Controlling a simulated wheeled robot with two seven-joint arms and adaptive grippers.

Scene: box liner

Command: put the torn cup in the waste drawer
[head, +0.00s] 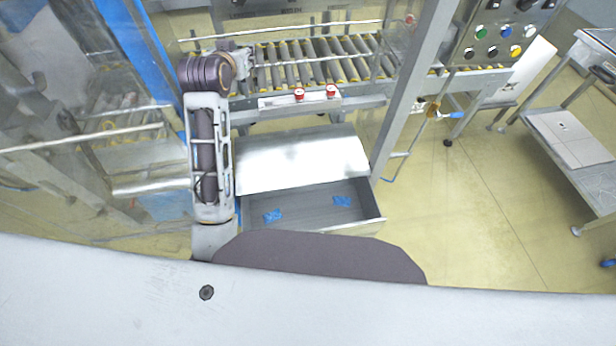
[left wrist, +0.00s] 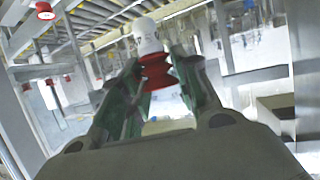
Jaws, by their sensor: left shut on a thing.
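A small white and red object with dark marks, which looks like the cup (left wrist: 149,38), is between the fingertips of my left gripper (left wrist: 160,75) in the left wrist view. The fingers are closed on it. Any tear in it cannot be made out. In the head view my left gripper (head: 248,60) is at the near left end of the roller conveyor, and the cup cannot be picked out there. The waste drawer (head: 310,207) stands pulled open below the conveyor, with two blue scraps on its floor. My right gripper is not in view.
The roller conveyor (head: 310,62) has side rails and two red buttons (head: 331,91) on its front. A metal cover (head: 300,160) lies behind the open drawer. A grey upright post (head: 412,90) stands to the right. A cart (head: 565,135) is at the far right, with clear floor between.

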